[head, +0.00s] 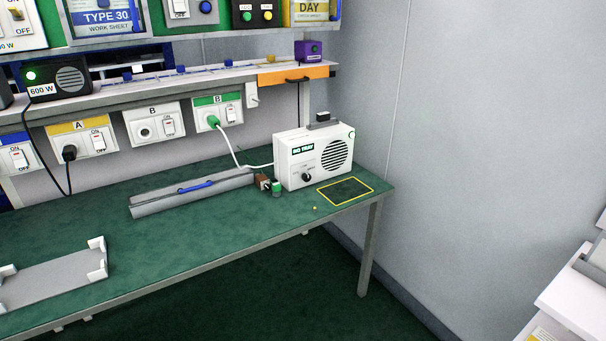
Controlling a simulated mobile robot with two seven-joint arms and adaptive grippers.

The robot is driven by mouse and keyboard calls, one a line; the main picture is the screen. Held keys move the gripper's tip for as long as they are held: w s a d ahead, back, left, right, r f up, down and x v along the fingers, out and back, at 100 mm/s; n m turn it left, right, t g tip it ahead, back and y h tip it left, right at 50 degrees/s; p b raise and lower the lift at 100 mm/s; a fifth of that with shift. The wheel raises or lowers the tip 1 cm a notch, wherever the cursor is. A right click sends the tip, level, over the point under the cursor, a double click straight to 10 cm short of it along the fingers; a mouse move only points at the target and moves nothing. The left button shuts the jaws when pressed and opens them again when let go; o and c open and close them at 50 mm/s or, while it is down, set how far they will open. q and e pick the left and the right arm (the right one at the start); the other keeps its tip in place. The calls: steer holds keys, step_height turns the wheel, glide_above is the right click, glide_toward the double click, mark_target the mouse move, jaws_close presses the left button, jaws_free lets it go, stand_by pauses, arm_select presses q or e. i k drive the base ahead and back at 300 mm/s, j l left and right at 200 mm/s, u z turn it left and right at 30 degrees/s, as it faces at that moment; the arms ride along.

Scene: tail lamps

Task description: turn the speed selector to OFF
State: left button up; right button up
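The speed selector (306,177) is a small black knob with a light pointer, low on the front of a white box (296,172) with a round speaker-like grille (334,155). The box stands at the right end of the green bench, against the wall. Small lettering sits around the knob, too small to read, so I cannot tell which setting it points to. A white cable runs from the box to a green-topped socket marked B (217,112). Neither of my grippers is in the head view.
A grey channel with a blue handle (196,187) lies left of the box. A small green-topped item (276,188) stands close beside the box. A yellow-outlined rectangle (345,191) marks the bench at right. A grey cradle (55,277) lies front left. The bench middle is clear.

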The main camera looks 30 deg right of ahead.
mark_target(306, 177)
steer(key=i+l, duration=0.15)
steer(key=l, duration=0.25)
steer(key=i+l+u, duration=0.15)
steer(key=l, duration=0.2)
steer(key=i+l, duration=0.15)
steer(key=l, duration=0.25)
steer(key=i+l+u, duration=0.1)
steer(key=l, duration=0.3)
steer(key=i+l+u, duration=0.1)
steer(key=l, duration=0.3)
steer(key=i, duration=0.05)
